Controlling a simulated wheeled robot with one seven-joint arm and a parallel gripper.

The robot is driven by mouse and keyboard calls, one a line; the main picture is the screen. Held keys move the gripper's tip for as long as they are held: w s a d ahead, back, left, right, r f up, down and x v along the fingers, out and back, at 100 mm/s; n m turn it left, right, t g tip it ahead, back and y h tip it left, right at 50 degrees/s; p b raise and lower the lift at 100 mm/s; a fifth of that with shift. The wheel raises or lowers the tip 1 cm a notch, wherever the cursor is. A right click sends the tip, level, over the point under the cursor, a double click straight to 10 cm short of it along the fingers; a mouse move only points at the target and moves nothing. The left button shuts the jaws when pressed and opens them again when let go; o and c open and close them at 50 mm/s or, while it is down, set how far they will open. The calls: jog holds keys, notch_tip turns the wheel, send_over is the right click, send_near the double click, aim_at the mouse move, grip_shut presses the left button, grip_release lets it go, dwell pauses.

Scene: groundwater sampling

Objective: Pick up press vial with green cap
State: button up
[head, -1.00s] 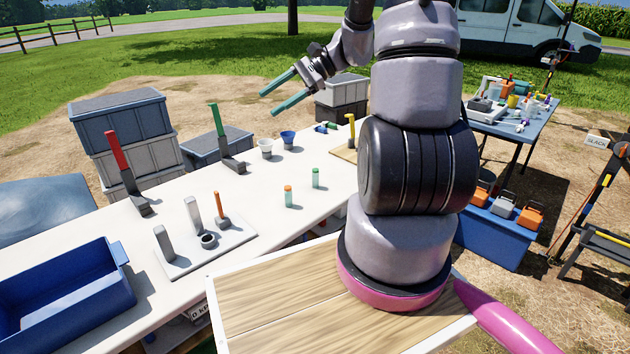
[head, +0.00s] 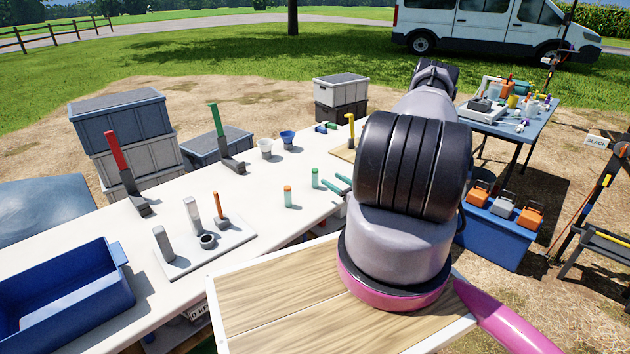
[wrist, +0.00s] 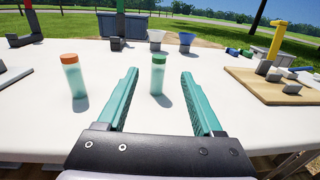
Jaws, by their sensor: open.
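The green-capped vial (head: 315,178) stands upright on the white table, and in the wrist view the vial (wrist: 158,75) shows between and beyond the open fingers. An orange-capped vial (head: 288,196) stands to its left, and in the wrist view this vial (wrist: 74,78) is outside the left finger. My gripper (head: 337,184) is open, low over the table's right edge, with its teal fingers pointing toward the green-capped vial. In the wrist view my gripper (wrist: 160,76) holds nothing. My arm hides most of the gripper body in the head view.
A wooden board (wrist: 268,87) with grey blocks and a yellow-handled tool lies to the right. Two cups (head: 266,148) stand behind the vials. A grey plate (head: 180,266) with upright pieces and a blue bin (head: 118,290) are at the left. The table around the vials is clear.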

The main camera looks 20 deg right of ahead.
aim_at(317, 172)
jog(key=x, duration=1)
jog(key=shift+w+a+f, duration=0.15)
jog(key=shift+w+f, duration=0.05)
jog(key=shift+f, duration=0.1)
grip_shut()
